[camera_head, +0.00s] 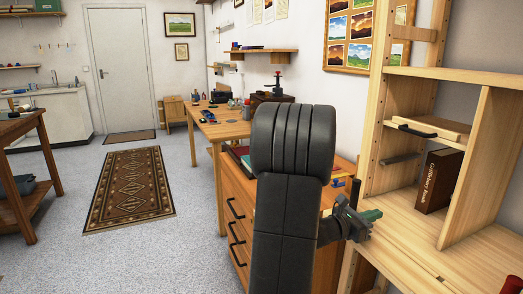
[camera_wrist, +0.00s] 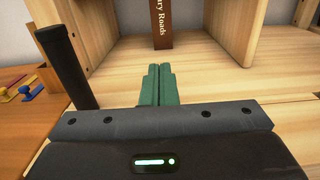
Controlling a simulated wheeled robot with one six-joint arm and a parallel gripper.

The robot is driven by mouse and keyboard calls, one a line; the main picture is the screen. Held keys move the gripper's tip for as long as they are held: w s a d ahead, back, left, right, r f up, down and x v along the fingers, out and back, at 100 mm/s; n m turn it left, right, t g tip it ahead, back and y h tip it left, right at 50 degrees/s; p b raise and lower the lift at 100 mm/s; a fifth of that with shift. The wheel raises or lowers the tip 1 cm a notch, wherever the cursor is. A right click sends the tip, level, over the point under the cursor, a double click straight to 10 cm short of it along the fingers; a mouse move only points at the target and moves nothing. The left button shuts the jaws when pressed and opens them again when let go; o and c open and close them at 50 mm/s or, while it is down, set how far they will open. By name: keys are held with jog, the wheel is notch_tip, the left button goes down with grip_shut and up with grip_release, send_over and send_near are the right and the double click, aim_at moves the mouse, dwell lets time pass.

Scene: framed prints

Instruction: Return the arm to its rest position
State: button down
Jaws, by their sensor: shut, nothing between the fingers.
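My arm rises dark and jointed in the middle of the head view and covers part of the drawer cabinet. My gripper (camera_head: 369,215) extends to the right from it, in front of the wooden shelf unit. In the wrist view the two green fingers of my gripper (camera_wrist: 159,78) are pressed together with nothing between them. They point toward the shelf compartment, where a dark brown book (camera_head: 440,180) stands upright. The lower part of the book also shows in the wrist view (camera_wrist: 161,25), ahead of and apart from the fingertips.
The wooden shelf unit (camera_head: 460,75) with upright panels stands close on the right. A drawer cabinet (camera_head: 233,215) is behind my arm, and a worktable (camera_head: 222,130) with tools stands beyond it. A patterned rug (camera_head: 130,188) lies on open floor at left.

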jog(key=v, duration=0.8)
jog(key=shift+b, duration=0.4)
jog(key=shift+r, duration=0.15)
